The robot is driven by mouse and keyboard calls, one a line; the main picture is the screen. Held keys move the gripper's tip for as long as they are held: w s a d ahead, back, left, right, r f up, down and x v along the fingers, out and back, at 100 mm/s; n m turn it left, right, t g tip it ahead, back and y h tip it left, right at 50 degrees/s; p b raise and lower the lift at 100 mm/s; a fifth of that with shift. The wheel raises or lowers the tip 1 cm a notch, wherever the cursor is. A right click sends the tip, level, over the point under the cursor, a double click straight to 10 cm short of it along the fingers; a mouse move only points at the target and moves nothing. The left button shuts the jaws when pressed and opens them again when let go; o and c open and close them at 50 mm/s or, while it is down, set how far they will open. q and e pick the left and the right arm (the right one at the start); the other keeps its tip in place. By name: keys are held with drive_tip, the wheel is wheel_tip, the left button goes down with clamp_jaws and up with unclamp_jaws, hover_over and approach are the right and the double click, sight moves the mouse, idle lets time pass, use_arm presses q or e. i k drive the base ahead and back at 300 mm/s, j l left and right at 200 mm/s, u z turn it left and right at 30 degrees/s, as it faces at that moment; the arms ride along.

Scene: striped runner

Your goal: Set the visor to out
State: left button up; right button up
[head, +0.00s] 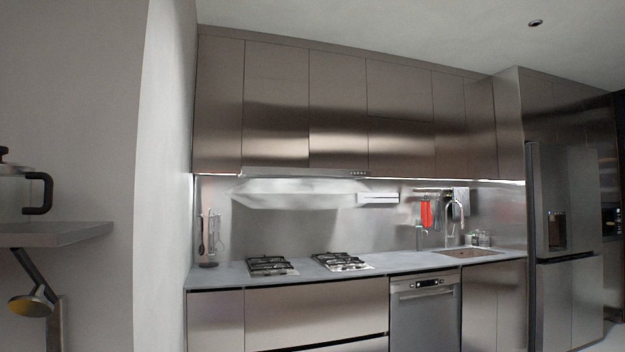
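The hood's visor (300,173) is a thin steel strip under the upper cabinets, above the two hobs. A row of small dark buttons (358,174) sits at its right end. The strip looks roughly in line with the cabinet fronts; how far out it stands is hard to tell from here. A pale, blurred shape below it on the steel backsplash looks like a reflection. Neither of my grippers shows in the head view.
The counter (225,275) carries two gas hobs (342,261), a utensil holder (208,240) and a sink (468,253). A fridge (566,240) stands right. A wall (160,180) and a shelf (55,235) with a pot (22,190) are at left.

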sight(247, 171)
drive_tip(key=i+l, duration=0.4)
drive_tip(key=i, duration=0.2)
drive_tip(key=i+l, duration=0.35)
drive_tip(key=i, duration=0.2)
drive_tip(key=i+j, duration=0.2)
drive_tip(key=i, duration=0.35)
drive_tip(key=i+j, duration=0.25)
drive_tip(key=i, duration=0.25)
drive_tip(key=i+j, duration=0.2)
drive_tip(key=i, duration=0.35)
drive_tip(key=u, duration=0.05)
